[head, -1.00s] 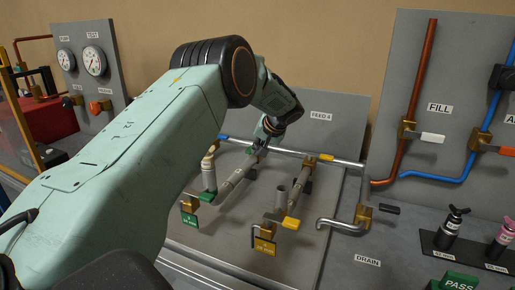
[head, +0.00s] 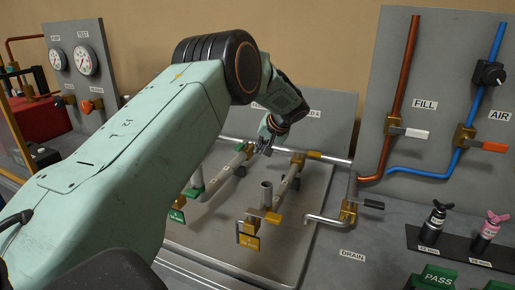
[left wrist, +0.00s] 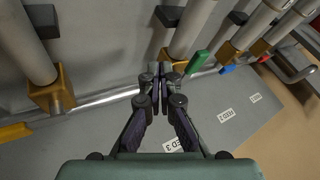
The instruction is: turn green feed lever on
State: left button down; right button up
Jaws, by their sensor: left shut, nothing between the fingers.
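My left gripper (head: 265,149) is over the feed pipes at the back of the sloped panel. In the left wrist view its two fingers (left wrist: 161,70) are together with nothing between them. The green lever (left wrist: 197,62) there is just right of the fingertips, on a brass valve (left wrist: 185,42) on a grey pipe. The fingertips look close to that valve; I cannot tell whether they touch. A lower green part (head: 193,191) shows beside my arm. My right gripper is in neither view.
A blue lever (left wrist: 227,69) and a red lever (left wrist: 264,58) are on neighbouring pipes. A yellow lever (left wrist: 15,131) is at the left. A silver cross pipe (left wrist: 105,99) runs behind the fingers. The fill lever (head: 415,133) and air lever (head: 494,146) are farther right.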

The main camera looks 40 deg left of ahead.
pick_arm(q)
jog(key=v, duration=0.9)
jog(key=shift+s+a, duration=0.25)
jog(key=shift+s, duration=0.1)
jog(key=shift+r, duration=0.1)
